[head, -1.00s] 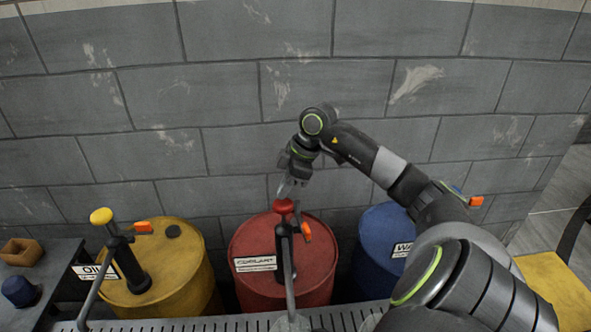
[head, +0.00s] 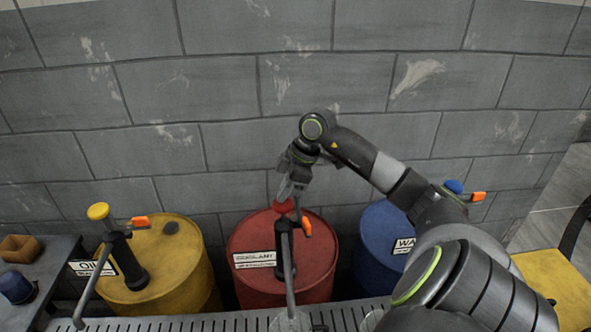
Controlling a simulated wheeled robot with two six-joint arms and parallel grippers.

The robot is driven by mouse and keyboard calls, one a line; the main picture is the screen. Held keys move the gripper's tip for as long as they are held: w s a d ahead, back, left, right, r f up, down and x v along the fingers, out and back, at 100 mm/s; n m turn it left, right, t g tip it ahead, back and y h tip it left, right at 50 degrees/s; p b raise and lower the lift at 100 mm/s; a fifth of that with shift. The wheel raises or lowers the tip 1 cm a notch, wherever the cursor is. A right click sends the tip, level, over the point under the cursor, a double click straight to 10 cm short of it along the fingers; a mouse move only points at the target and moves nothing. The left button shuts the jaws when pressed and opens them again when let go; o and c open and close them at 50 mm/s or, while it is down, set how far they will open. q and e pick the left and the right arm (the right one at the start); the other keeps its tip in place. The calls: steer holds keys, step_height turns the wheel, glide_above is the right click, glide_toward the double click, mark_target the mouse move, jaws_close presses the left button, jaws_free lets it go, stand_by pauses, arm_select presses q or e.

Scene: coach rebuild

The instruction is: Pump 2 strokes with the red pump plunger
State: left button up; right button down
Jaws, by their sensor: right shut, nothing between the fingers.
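The red pump plunger's knob (head: 283,207) sits at the top of the black pump (head: 285,245) on the red COOLANT drum (head: 320,262). My right gripper (head: 289,197) points down and is shut and empty. Its fingertips are right at the knob and cover part of its top. They look to be touching it, but I cannot be sure of contact from this angle. My left gripper is out of view.
A yellow OIL drum (head: 188,258) with a yellow-knobbed pump (head: 98,211) stands left. A blue drum (head: 377,235) stands right, partly behind my right arm, with its blue knob (head: 454,186) showing. A block wall (head: 200,100) is behind. A slotted grate (head: 235,322) runs in front.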

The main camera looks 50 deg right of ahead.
mark_target(286, 202)
steer(key=shift+s+f+b, duration=0.1)
steer(key=shift+f+b, duration=0.85)
steer(key=shift+f, duration=1.05)
steer(key=shift+r+p, duration=2.85)
steer(key=shift+r, duration=0.65)
steer(key=shift+f, duration=0.2)
